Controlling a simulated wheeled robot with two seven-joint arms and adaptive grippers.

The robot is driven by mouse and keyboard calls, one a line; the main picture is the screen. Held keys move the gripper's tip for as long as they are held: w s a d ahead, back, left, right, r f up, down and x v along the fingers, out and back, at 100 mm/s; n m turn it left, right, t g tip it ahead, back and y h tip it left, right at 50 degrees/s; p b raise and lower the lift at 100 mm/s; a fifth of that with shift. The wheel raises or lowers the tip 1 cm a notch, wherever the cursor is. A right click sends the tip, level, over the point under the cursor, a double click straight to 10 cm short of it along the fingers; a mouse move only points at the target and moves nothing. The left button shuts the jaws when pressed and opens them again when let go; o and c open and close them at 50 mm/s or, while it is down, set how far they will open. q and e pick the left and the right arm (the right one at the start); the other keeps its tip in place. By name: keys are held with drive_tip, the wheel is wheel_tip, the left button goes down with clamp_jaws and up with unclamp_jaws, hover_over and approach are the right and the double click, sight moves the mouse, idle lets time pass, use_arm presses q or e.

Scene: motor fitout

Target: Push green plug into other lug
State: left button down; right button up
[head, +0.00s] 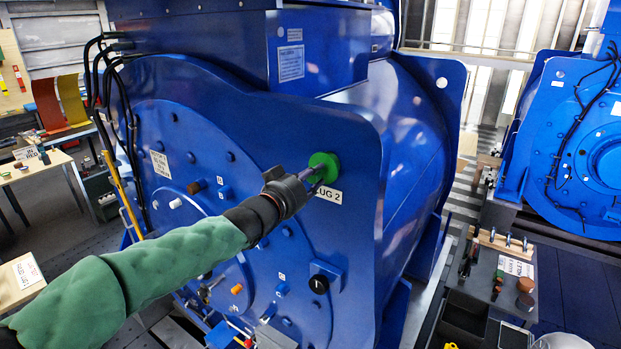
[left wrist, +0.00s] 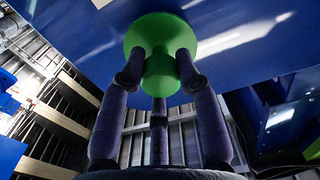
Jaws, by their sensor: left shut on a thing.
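The green plug (head: 326,164) has a round flange and a narrower stub. In the head view it is at the upper right of the big blue motor's end face, just above a white label (head: 328,194) reading "LUG 2". My left gripper (head: 312,176) is shut on the plug's stub. In the left wrist view the fingers of the left gripper (left wrist: 163,68) close around the stub of the green plug (left wrist: 159,29), with the flange against or very near the blue plate (left wrist: 240,35). The lug hole is hidden behind the flange. My right gripper is not in view.
The blue motor (head: 350,245) fills the middle, with black cables (head: 107,85) at its left. A second blue motor (head: 575,130) is at the far right. Wooden tables (head: 40,170) stand at the left.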

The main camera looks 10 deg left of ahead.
use_arm(q)
drive_tip(key=shift+x, duration=0.95)
drive_tip(key=c, duration=0.8)
unclamp_jaws()
drive_tip(key=v, duration=1.2)
drive_tip(key=shift+d, duration=0.1)
